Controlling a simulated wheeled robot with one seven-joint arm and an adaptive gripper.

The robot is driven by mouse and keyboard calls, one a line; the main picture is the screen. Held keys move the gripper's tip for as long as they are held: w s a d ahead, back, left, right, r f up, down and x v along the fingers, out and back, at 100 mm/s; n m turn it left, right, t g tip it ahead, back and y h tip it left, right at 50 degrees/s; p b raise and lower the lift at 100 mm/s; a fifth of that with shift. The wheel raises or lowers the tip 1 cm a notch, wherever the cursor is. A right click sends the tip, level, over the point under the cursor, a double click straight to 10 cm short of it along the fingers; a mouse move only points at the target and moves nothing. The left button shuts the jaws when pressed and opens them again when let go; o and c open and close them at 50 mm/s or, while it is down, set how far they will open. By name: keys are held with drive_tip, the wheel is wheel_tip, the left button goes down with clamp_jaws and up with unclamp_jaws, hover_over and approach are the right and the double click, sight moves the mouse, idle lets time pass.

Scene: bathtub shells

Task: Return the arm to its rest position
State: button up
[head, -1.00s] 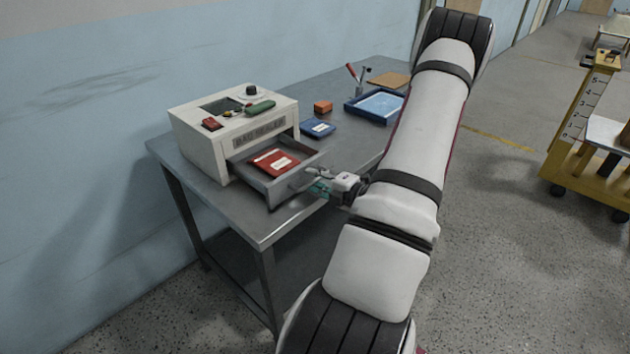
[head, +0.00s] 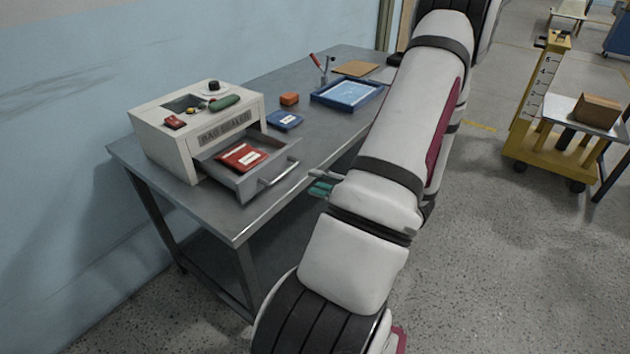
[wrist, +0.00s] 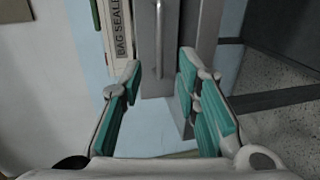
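My gripper (wrist: 160,80) is open and empty in the wrist view, with its teal-padded fingers apart. In the head view my gripper (head: 321,184) is mostly hidden behind my arm; only finger parts show, to the right of the open drawer (head: 279,180). It appears clear of the drawer handle. The drawer belongs to the white bag sealer (head: 165,147) and holds a red packet (head: 240,157). The drawer handle (wrist: 160,35) shows between the fingertips in the wrist view, beyond them.
The metal table (head: 230,215) also carries a blue case (head: 284,120), an orange block (head: 289,99), a blue tray (head: 347,103) and a brown board (head: 356,68). A yellow cart (head: 540,145) stands right. A blue wall (head: 90,60) runs behind. Open floor lies right of my arm.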

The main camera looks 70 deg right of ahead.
idle(0.5)
drive_tip(key=w+a+r+n+y+p, duration=0.1)
drive_tip(key=w+a+r+n+y, duration=0.65)
drive_tip(key=w+a+n, duration=0.2)
drive_tip(key=w+a+r+n+g+y+p, duration=0.15)
drive_tip(key=a+r+n+g, duration=0.25)
drive_tip(key=a+n, duration=0.4)
drive_tip(key=w+a+r+n+g+y, duration=0.1)
drive_tip(key=a+r+n+g+y, duration=0.25)
drive_tip(key=a+n, duration=0.45)
drive_tip(key=s+a+r+n+g+h+p, duration=0.1)
drive_tip(key=s+a+r+n+g+h, duration=0.35)
drive_tip(key=a+n, duration=0.8)
drive_tip(key=s+a+r+n+t+h+p, duration=0.1)
drive_tip(key=s+r+n+h, duration=0.3)
drive_tip(key=n, duration=1.4)
drive_tip(key=shift+s+r+n+p, duration=0.3)
drive_tip(key=shift+s+r+p, duration=0.35)
drive_tip(key=shift+s+r, duration=1.2)
